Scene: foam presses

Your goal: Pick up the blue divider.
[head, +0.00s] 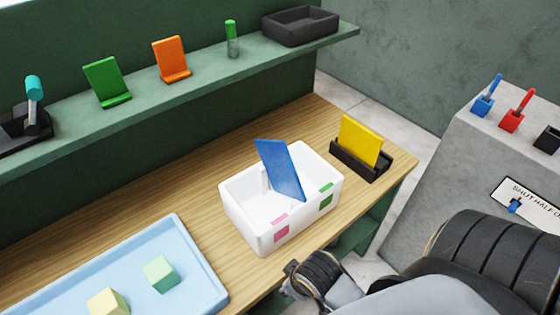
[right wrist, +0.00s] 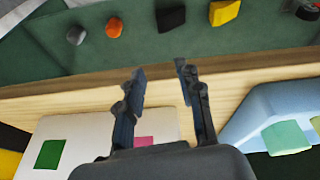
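The blue divider (head: 281,170) stands tilted in the white box (head: 250,222), its upper part rising above the rim. In the head view only parts of my right arm show at the lower right. I do not see the divider in the right wrist view. My left gripper is not in view.
A yellow panel (head: 360,141) stands in a black holder (head: 345,162) right of the box. A light-blue tray (head: 190,249) with green and yellow blocks lies to the left. A shelf (head: 205,88) behind holds upright panels. A grey console (head: 435,180) stands at right.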

